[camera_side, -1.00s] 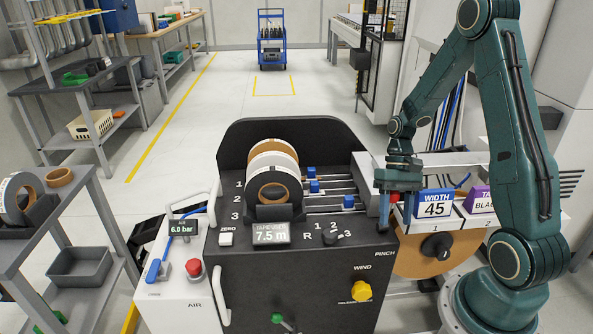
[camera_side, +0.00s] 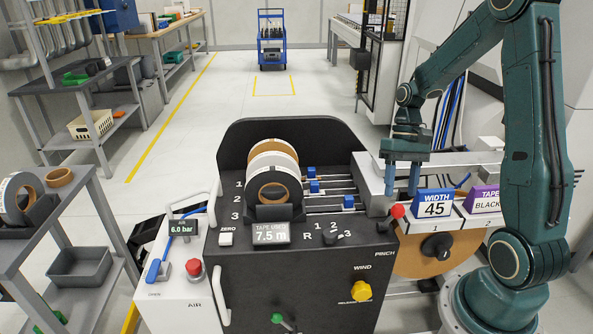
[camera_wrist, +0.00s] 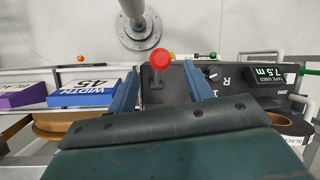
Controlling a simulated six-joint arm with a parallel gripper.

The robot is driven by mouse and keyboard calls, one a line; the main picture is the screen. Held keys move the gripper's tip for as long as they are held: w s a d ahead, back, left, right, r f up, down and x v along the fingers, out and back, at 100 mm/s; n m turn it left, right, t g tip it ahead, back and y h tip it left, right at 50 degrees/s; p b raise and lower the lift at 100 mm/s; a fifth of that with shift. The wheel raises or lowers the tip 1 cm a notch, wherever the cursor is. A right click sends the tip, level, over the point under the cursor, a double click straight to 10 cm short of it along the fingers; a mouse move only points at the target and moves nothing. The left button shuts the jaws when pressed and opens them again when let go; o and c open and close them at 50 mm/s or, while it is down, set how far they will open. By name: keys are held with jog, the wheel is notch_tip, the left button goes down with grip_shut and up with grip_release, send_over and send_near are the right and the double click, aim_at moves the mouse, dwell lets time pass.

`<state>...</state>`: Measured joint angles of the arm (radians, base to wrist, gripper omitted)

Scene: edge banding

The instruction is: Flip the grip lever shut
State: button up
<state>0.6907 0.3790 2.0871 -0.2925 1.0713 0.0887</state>
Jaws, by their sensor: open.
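A lever with a red ball knob (camera_side: 398,211) stands at the right end of the black machine, by the word PINCH and beside the WIDTH 45 block. I take it to be the grip lever. My gripper (camera_side: 401,192) is open and empty, just above the red knob, fingers pointing down. In the wrist view the red knob (camera_wrist: 160,58) lies in line with the gap between the two blue fingers (camera_wrist: 160,78). The fingers do not appear to touch it. Most of the lever's stem is hidden below the knob.
The WIDTH 45 block (camera_side: 435,204) and purple TAPE block (camera_side: 483,199) stand close on the right. The tape rolls (camera_side: 273,170) sit left on the machine.

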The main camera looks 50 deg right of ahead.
jog(key=v, duration=0.6)
jog(key=s+a+r+n+t+h, duration=0.2)
jog(key=s+a+r+n+t, duration=0.1)
jog(key=a, duration=0.6)
jog(key=s+a+r+n+t+h, duration=0.2)
jog(key=s+a+r+n+t, duration=0.1)
jog(key=s+a+r+t, duration=0.2)
jog(key=shift+s+a+r, duration=0.65)
jog(key=shift+a+r, duration=0.6)
jog(key=shift+a, duration=0.6)
dwell(0.5)
